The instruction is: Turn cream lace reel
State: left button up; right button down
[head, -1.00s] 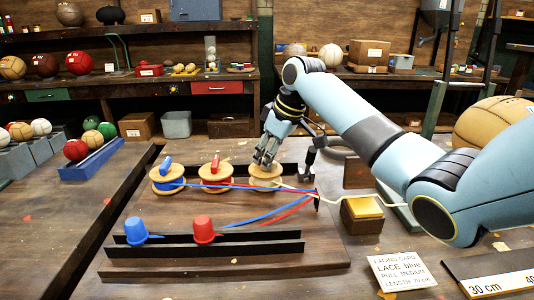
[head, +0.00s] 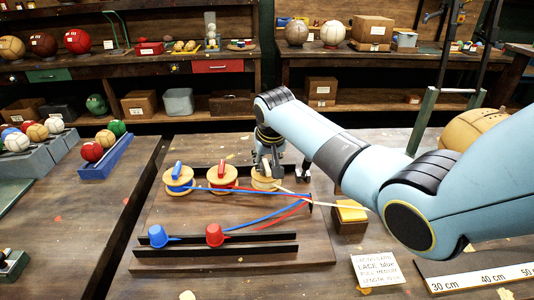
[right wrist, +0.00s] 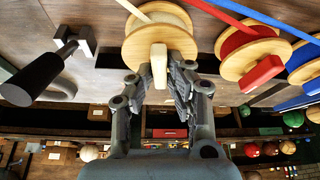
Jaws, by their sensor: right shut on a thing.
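The cream lace reel (head: 263,184) is the rightmost of three wooden reels on the dark board. In the right wrist view the cream reel (right wrist: 160,20) has pale wooden flanges, cream lace and a cream handle (right wrist: 159,66) pointing toward the camera. My right gripper (head: 267,163) comes from above and is shut on the cream reel, one finger on each side of the handle. The fingers hide part of the reel in the head view. A cream lace strand runs right from it. My left gripper is not in view.
A red reel (head: 223,181) and a blue reel (head: 179,184) stand close to the left. Blue and red laces cross to a dark post.

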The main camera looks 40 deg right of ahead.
jog(key=shift+r+m+h+p, duration=0.1)
jog(key=shift+m+h+p, duration=0.35)
jog(key=shift+m, duration=0.65)
jog(key=c, duration=1.3)
grip_release()
jog(key=shift+a, duration=0.1)
jog(key=v, duration=1.2)
jog(key=shift+w, duration=0.25)
